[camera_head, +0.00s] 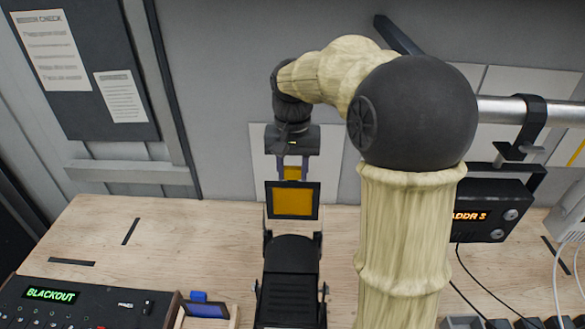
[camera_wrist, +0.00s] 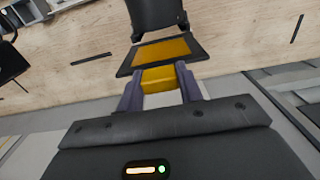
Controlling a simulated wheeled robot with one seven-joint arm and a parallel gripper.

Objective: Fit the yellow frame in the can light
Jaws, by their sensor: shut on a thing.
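My gripper (camera_head: 292,170) is shut on the yellow frame (camera_head: 292,201), a dark-edged square with a yellow-orange middle. It holds the frame by a yellow tab above the square. The can's front slot is not clearly visible.
A control desk (camera_head: 80,304) reading BLACKOUT stands at the front left. A wooden rack with a blue-filled frame (camera_head: 206,310) is beside it. A black box (camera_head: 482,215) with an orange display hangs at right. The bench's left part (camera_head: 180,245) is mostly clear.

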